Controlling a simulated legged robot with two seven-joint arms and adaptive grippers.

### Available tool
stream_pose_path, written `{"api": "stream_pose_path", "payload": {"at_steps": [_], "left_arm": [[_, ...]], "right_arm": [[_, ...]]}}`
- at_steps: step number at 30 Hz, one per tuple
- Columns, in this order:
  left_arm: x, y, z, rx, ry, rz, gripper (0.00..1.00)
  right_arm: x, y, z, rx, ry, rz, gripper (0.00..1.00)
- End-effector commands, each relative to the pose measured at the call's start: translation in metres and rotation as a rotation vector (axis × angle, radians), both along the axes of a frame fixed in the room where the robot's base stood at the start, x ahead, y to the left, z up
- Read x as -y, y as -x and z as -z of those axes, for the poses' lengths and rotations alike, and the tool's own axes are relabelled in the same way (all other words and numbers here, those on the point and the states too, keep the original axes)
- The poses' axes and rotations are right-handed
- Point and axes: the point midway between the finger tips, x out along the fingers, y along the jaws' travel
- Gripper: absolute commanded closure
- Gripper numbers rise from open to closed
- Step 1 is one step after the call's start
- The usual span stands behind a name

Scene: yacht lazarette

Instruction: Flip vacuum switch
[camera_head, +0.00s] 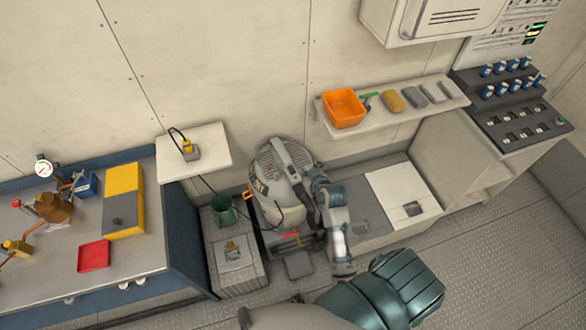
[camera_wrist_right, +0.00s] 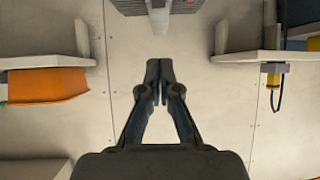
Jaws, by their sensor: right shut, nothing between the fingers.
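A rounded grey machine with a ribbed top, which looks like the vacuum (camera_head: 268,165), stands below the small wall shelf in the head view. A dark cord runs to it. I cannot make out its switch. My right arm reaches over the machine's right side, and the hand partly hides it. In the wrist view my right gripper (camera_wrist_right: 160,75) is shut and empty, its fingertips together in front of the wall. A grey ribbed part (camera_wrist_right: 163,8) shows at the top edge, beyond the fingertips. I cannot tell whether they touch anything. My left gripper is not in view.
A small shelf (camera_head: 215,153) carries a yellow plug (camera_head: 187,147). A longer shelf holds an orange bin (camera_head: 343,108) and several small items. A workbench with a yellow box (camera_head: 124,187) is at left. A control console (camera_head: 515,120) is at right. The floor at right is clear.

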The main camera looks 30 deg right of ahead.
Motion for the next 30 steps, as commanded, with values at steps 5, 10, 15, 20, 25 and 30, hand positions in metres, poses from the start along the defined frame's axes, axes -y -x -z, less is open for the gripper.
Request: {"api": "stream_pose_path", "payload": {"at_steps": [5,10,15,20,25,30], "left_arm": [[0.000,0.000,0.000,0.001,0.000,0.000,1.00],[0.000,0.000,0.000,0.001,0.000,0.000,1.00],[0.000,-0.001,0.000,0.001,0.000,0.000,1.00],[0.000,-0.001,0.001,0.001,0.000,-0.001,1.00],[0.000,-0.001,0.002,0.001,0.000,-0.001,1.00],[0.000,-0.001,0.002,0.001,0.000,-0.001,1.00]], "right_arm": [[0.001,-0.014,0.009,-0.001,-0.001,0.000,1.00],[0.004,-0.043,0.027,-0.001,-0.003,-0.001,1.00],[0.007,-0.073,0.047,-0.001,-0.002,0.000,1.00],[0.008,-0.086,0.071,-0.003,-0.001,0.001,1.00],[0.009,-0.090,0.088,-0.001,-0.001,0.001,1.00],[0.009,-0.091,0.093,-0.001,0.000,0.000,1.00]]}}
